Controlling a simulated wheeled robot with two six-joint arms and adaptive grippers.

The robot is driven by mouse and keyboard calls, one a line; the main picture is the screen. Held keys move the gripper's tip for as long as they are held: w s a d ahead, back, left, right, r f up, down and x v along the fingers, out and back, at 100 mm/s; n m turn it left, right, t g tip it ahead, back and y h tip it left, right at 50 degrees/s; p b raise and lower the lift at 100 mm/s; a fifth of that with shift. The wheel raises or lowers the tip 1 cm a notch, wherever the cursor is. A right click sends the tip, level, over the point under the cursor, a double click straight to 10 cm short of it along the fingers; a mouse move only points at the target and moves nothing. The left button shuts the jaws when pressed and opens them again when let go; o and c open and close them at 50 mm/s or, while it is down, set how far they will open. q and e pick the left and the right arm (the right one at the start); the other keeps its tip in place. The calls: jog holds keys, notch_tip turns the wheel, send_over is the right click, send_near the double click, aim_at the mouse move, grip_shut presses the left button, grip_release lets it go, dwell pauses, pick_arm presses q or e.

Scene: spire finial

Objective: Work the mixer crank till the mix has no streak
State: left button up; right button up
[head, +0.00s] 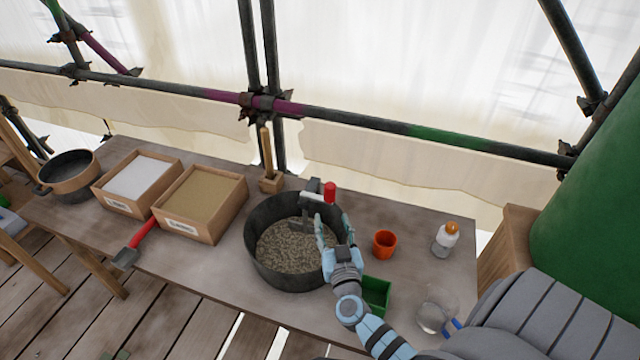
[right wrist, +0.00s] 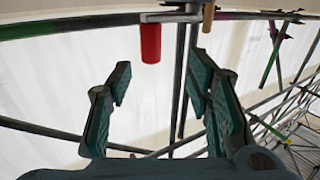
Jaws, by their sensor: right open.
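The mixer is a dark round tub (head: 257,262) on the table with a grey crank mount over it. The crank's red handle (head: 330,192) stands at the tub's back right rim. It also shows in the right wrist view (right wrist: 151,43), beyond the fingers and left of the middle. The mix (head: 290,247) in the tub is grey-brown and grainy; I cannot tell whether it has streaks. My right gripper (head: 329,226) is over the tub's right side, just below the handle and apart from it. Its fingers (right wrist: 160,95) are open and empty. My left gripper is not in view.
Right are an orange cup (head: 384,244), a green tray (head: 377,294) and a bottle (head: 445,240). Scaffold poles run behind.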

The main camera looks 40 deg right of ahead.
aim_at(332, 195)
jog(key=w+d+b, duration=0.1)
jog(key=w+d, duration=0.1)
jog(key=w+d+r, duration=0.1)
jog(key=d, duration=0.1)
jog(key=shift+w+b, duration=0.35)
jog(key=shift+w, duration=0.05)
jog(key=x, duration=0.1)
jog(key=b+x, duration=0.1)
jog(key=x, duration=0.2)
jog(key=shift+w+f, duration=0.15)
jog(key=shift+f, duration=0.25)
jog(key=shift+b+x, duration=0.4)
jog(key=shift+x, duration=0.75)
jog(key=shift+w+a, duration=0.1)
jog(key=shift+a, duration=0.1)
jog(key=shift+s+r, duration=0.3)
jog(key=shift+c, duration=1.3)
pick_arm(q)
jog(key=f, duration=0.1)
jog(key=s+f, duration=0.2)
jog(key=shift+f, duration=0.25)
pick_arm(e)
jog(key=shift+f, duration=0.1)
grip_shut()
